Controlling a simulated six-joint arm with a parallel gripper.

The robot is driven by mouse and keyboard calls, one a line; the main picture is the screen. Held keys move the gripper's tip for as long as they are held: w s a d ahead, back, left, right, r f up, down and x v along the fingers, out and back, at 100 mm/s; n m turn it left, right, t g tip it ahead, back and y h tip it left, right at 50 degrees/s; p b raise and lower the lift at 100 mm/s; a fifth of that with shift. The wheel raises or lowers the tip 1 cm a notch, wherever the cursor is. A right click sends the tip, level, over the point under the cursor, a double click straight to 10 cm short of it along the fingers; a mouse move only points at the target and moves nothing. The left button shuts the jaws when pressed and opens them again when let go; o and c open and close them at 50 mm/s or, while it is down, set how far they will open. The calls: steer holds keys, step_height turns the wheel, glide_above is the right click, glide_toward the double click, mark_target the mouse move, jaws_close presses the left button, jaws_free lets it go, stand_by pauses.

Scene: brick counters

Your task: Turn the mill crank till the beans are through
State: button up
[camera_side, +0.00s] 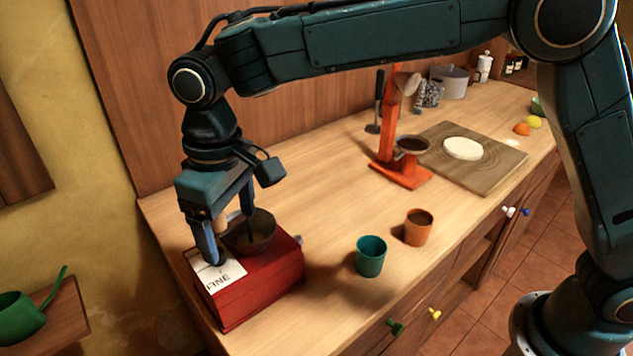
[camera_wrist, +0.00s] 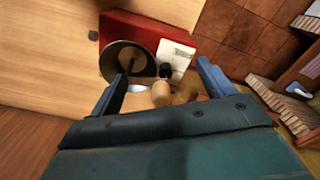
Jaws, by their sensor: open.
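The mill is a red box (camera_side: 262,285) with a white label on its top, near the counter's front left corner. A dark metal hopper bowl (camera_side: 251,232) sits on it and also shows in the wrist view (camera_wrist: 113,63). The crank's round wooden knob (camera_wrist: 160,94) stands between my gripper's spread fingers (camera_wrist: 166,84), apart from both. In the side view my gripper (camera_side: 234,250) points down over the mill, open, one finger by the label and one by the bowl. Something tan shows inside the bowl; I cannot tell whether it is beans.
A teal cup (camera_side: 371,257) and an orange cup (camera_side: 418,228) stand right of the mill. Behind them are an orange stand (camera_side: 390,140) and a wooden board (camera_side: 490,165) with a pale round on it. The counter between mill and stand is clear.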

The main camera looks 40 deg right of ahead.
steer(key=shift+r, duration=0.1)
step_height(320, 180, up, 7)
stand_by(0.9)
